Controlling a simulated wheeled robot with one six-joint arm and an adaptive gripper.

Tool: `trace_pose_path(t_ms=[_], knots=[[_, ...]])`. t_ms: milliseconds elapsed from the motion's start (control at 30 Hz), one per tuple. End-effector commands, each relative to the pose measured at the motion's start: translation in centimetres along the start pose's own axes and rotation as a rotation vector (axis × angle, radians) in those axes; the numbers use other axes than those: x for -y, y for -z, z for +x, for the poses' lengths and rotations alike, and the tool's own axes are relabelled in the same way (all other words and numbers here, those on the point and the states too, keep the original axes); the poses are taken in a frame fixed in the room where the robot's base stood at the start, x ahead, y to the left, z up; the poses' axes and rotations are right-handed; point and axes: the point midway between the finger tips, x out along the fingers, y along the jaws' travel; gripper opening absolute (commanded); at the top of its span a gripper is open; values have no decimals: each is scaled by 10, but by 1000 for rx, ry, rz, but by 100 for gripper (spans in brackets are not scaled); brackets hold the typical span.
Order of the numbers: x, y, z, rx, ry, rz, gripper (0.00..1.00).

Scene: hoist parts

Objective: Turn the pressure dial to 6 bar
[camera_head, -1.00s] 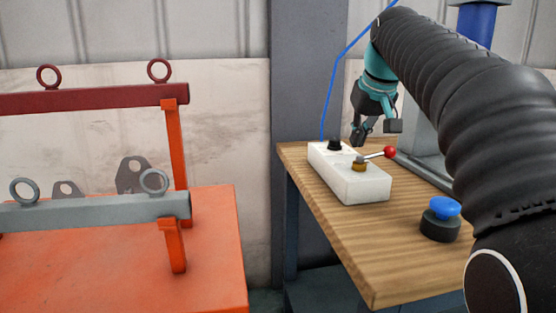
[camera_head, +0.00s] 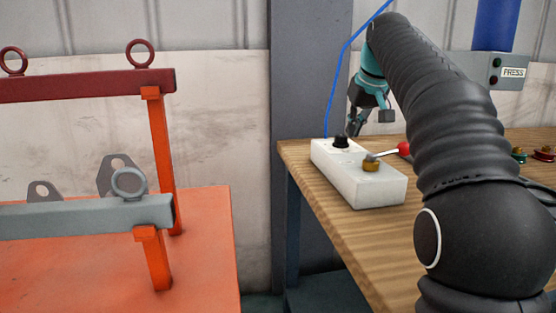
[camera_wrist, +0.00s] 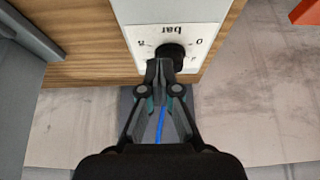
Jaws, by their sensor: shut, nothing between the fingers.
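The pressure dial is a black knob (camera_head: 341,141) on the left end of a white box (camera_head: 362,190) on the wooden table. In the wrist view the knob (camera_wrist: 171,55) sits on a white plate marked "bar" (camera_wrist: 160,29), seen upside down, with few other marks readable. My gripper (camera_head: 353,131) is shut and empty, its fingertips just beside the knob in the head view. In the wrist view the fingertips (camera_wrist: 160,68) overlap the knob's near edge; I cannot tell whether they touch it. The knob's pointer is not readable.
A red-ball lever (camera_head: 403,148) on a brass base stands on the box's right part. A blue hose (camera_head: 330,90) runs up behind the box. A press (camera_head: 497,65) and small coloured fittings (camera_head: 543,154) are at right. Orange stand with lifting beams (camera_head: 90,215) is left.

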Motion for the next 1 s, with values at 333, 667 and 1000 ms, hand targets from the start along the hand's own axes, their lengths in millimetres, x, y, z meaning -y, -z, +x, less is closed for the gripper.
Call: trace_pose_path(t_ms=[333,667,1000], knots=[[0,-10,17,-1,0,0,0],[0,-10,17,-1,0,0,0],[1,-8,18,-1,0,0,0]])
